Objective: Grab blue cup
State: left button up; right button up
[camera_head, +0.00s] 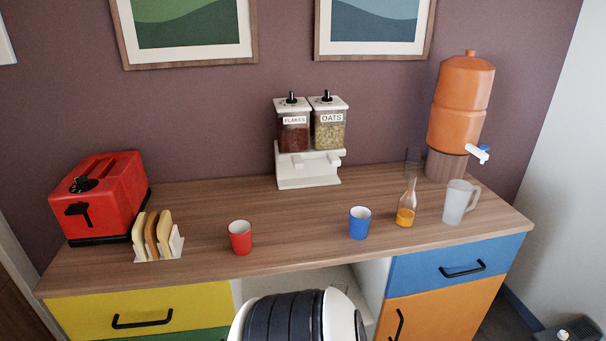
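The blue cup (360,224) stands upright on the wooden counter, right of the middle, near the front edge. It stands apart from the things around it, with a glass carafe a little to its right. Nothing hides it. Neither of my grippers shows in the head view.
On the wooden counter (300,232) stand a red cup (240,237), a toast rack (158,240), a red toaster (98,196), a cereal dispenser (308,165), a carafe with orange liquid (405,205), a frosted jug (458,203) and an orange water dispenser (461,105). The counter between the cups is clear.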

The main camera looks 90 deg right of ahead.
aim_at(360, 217)
jog(key=z, duration=3.15)
jog(key=i+j, duration=0.8)
